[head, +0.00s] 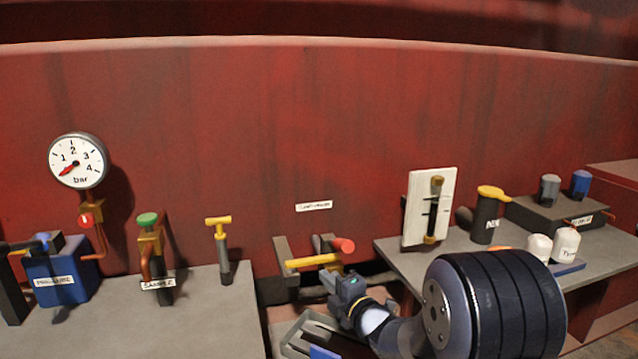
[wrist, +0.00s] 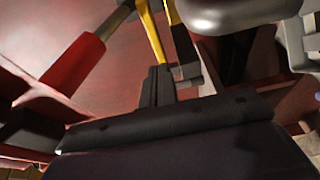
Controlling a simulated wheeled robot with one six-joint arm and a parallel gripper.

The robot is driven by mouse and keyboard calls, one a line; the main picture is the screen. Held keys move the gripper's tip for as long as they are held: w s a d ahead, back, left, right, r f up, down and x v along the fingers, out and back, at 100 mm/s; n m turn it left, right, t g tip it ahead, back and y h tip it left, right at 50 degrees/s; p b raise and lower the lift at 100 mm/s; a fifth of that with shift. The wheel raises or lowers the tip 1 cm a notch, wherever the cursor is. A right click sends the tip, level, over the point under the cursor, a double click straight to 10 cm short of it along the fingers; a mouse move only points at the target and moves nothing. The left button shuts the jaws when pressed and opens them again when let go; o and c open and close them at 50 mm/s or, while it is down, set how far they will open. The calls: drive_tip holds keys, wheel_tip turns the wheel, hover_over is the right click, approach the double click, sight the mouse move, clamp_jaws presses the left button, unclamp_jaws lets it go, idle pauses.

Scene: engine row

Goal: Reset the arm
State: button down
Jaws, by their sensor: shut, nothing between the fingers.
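My gripper (head: 334,283) is at the lower middle of the head view, in the gap between the two grey benches. It is shut and empty. My dark arm runs from it to the lower right. Just behind and above the gripper are a yellow bar (head: 313,261) and a red-ended handle (head: 343,245). In the wrist view the dark fingers (wrist: 158,87) are together, close to the yellow bar (wrist: 152,35). The red grip (wrist: 75,62) shows at the left there. I cannot tell whether the fingers touch the bar.
On the left bench (head: 215,310) stand a blue box (head: 62,270), a green-knobbed valve (head: 149,240) and a yellow T-handle (head: 219,240). A gauge (head: 77,160) is above. The right bench (head: 455,243) holds a white panel (head: 416,205), a yellow-lidded canister (head: 487,215) and white containers (head: 566,244).

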drive_tip(key=s, duration=0.4)
drive_tip(key=shift+s+a+b, duration=0.15)
drive_tip(key=shift+s+b, duration=0.25)
